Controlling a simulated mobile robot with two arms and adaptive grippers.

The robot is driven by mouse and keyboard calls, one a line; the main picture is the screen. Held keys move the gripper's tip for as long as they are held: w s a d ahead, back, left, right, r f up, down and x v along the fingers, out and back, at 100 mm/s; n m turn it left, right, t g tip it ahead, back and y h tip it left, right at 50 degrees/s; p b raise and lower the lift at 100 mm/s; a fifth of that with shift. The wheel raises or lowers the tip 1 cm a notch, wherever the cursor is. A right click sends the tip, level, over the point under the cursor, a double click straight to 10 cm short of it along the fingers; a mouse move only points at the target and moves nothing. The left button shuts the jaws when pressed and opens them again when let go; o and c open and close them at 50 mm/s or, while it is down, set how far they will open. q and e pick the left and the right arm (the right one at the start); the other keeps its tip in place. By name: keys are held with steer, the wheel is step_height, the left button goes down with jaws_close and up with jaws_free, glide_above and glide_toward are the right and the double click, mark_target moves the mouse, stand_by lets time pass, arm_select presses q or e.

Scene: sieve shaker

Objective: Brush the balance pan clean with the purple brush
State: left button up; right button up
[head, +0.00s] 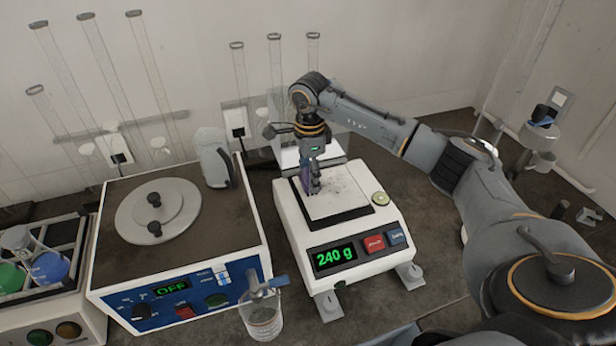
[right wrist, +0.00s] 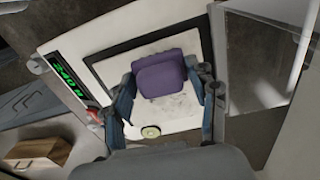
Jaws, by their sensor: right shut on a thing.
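The balance (head: 350,250) stands on the bench, and its green display reads 240 g. Its square white pan (head: 345,203) has dark specks on it, mostly towards the back and right in the head view. My right gripper (head: 311,188) points down over the left part of the pan, shut on the purple brush (head: 305,182). In the right wrist view the brush (right wrist: 166,82) shows as a purple block between the two fingers (right wrist: 162,100), over the pan (right wrist: 120,72). The brush's lower end is hidden, so I cannot tell whether it touches the pan. My left gripper is out of view.
A sieve shaker base (head: 185,275) reading OFF stands left of the balance. A small round greenish disc (head: 380,198) sits at the pan's right edge.

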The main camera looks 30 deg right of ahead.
steer(key=shift+s+d+b, duration=0.25)
steer(key=shift+s+d, duration=0.15)
steer(key=shift+d, duration=1.25)
steer(key=shift+s+d+b, duration=0.2)
steer(key=shift+s+d, duration=0.25)
steer(key=shift+d, duration=1.2)
steer(key=shift+s+d+b, duration=0.25)
steer(key=shift+s+d, duration=0.15)
steer(key=shift+d, duration=1.25)
step_height(320, 180, up, 6)
steer(key=p, duration=0.4)
step_height(320, 180, up, 3)
steer(key=p, duration=0.2)
steer(key=shift+p, duration=0.35)
steer(key=shift+a, duration=0.1)
